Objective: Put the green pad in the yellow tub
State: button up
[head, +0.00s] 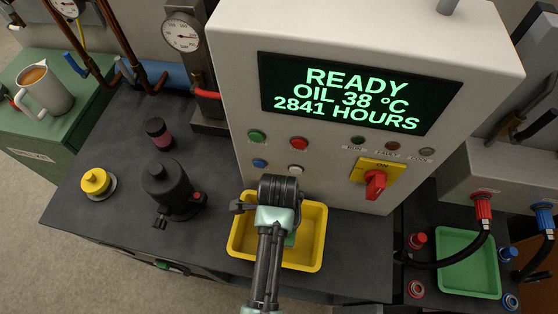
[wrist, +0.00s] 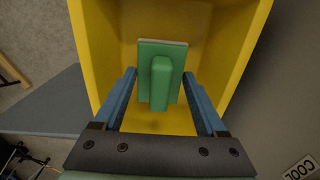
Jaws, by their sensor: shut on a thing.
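The green pad (wrist: 162,85), a flat plate with a raised grip bar, is between the two blue fingers of my gripper (wrist: 160,76) in the wrist view. The gripper is shut on it. The yellow tub (head: 240,257) stands on the dark bench in front of the control cabinet. In the head view my arm reaches over the tub, and a small part of the pad (head: 290,240) shows inside its outline. The wrist view shows the tub's yellow walls (wrist: 90,50) around the pad. I cannot tell whether the pad touches the tub floor.
The cabinet (head: 230,80) rises just behind the tub. A black pump-like body (head: 170,188) and a yellow-capped fitting (head: 96,182) stand to the left. At right are a green tray (head: 468,275) and hoses. A jug (head: 42,90) stands far left.

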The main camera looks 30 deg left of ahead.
jog(key=shift+f, duration=2.1)
jog(key=shift+f, duration=0.1)
jog(key=o, duration=1.2)
jog(key=shift+o, duration=0.2)
notch_tip(320, 180, up, 12)
jog(key=shift+r, duration=0.15)
